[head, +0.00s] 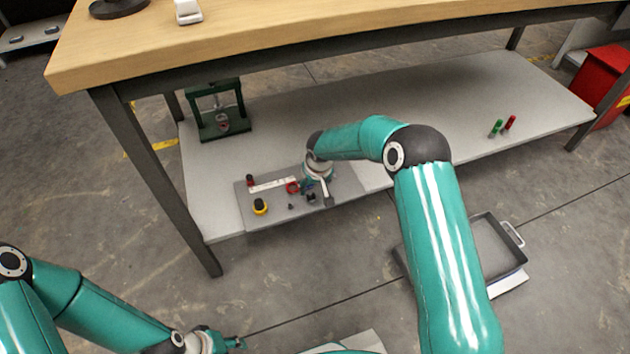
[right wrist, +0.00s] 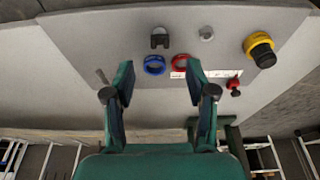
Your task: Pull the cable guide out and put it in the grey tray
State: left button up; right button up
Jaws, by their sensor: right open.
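A grey panel (head: 345,186) lies on the lower shelf. It carries a red ring (right wrist: 180,65), a blue ring (right wrist: 154,65) and a dark U-shaped piece (right wrist: 160,41); I cannot tell for sure which is the cable guide. The red ring also shows in the head view (head: 292,187). My right gripper (head: 314,188) is over the panel. In the right wrist view its open, empty fingers (right wrist: 159,68) point toward the two rings, apart from them. The grey tray (head: 497,246) is on the right, below the shelf, partly behind my right arm. My left gripper (head: 228,342) is low at left, its jaws unclear.
A yellow-and-black knob (right wrist: 260,48), a small red knob (right wrist: 234,86) and a white strip (head: 272,185) are also on the panel. A green frame (head: 219,110) stands behind. Green and red cylinders (head: 496,128) stand on the shelf's right. The wooden tabletop (head: 250,40) overhangs the shelf.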

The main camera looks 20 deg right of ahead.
aim_at(311, 196)
pick_arm(q)
notch_tip(311, 196, down, 3)
jog(key=shift+r+b, duration=0.2)
jog(key=shift+b, duration=0.8)
pick_arm(e)
jog(key=x, duration=0.7)
jog(key=shift+w+f, duration=0.1)
jog(key=shift+f, duration=0.2)
grip_shut()
pick_arm(q)
jog(key=shift+r, duration=0.2)
pick_arm(e)
jog(key=shift+r, duration=0.55)
pick_arm(q)
jog(key=shift+r+p, duration=0.8)
jog(key=shift+p, duration=0.2)
pick_arm(e)
jog(key=shift+r, duration=1.85)
